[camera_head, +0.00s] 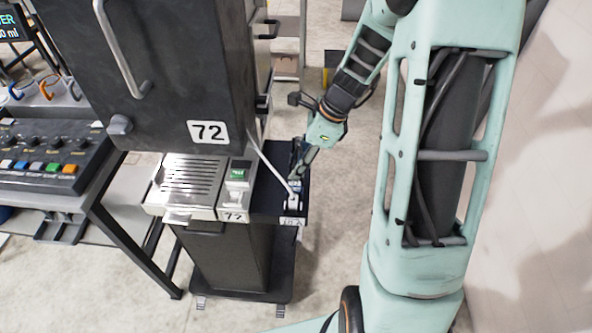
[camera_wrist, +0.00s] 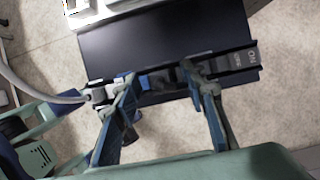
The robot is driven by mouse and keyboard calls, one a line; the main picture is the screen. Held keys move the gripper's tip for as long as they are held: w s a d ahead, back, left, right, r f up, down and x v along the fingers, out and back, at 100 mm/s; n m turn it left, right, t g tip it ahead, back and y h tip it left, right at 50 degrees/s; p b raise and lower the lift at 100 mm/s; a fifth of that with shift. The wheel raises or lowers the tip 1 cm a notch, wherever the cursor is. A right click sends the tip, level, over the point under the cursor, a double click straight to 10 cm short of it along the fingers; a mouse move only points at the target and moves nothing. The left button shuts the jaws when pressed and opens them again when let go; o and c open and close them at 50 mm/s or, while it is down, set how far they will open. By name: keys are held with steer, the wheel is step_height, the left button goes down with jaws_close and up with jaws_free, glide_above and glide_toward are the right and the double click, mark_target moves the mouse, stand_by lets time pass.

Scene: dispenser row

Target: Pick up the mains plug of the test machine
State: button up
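The mains plug (camera_head: 294,199) is a small pale piece at the lower end of a light grey cord, over the dark side shelf of machine 72. In the wrist view the plug (camera_wrist: 101,95) and its cord show at the left, beside the outer side of my left-hand finger, which partly hides it. My gripper (camera_head: 298,172) reaches down over the shelf from behind. In the wrist view my gripper (camera_wrist: 158,78) is open, with its fingers well apart. Only a dark strip of the shelf edge shows between them. Whether a finger touches the plug cannot be told.
The dark machine (camera_head: 170,75) labelled 72 stands left of my arm. A slatted metal tray (camera_head: 187,180) and a small unit with a green display (camera_head: 238,174) sit left of the shelf (camera_wrist: 160,40). A control panel (camera_head: 45,150) is at far left. Floor right of the stand is clear.

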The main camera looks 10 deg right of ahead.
steer(key=shift+c, duration=0.4)
jaws_close()
steer(key=shift+r, duration=0.1)
steer(key=shift+r+p, duration=0.8)
steer(key=shift+r, duration=0.05)
steer(key=s+r+p, duration=0.6)
steer(key=s+r, duration=0.5)
steer(key=s, duration=0.3)
steer(key=shift+a, duration=0.45)
steer(key=shift+r, duration=1.15)
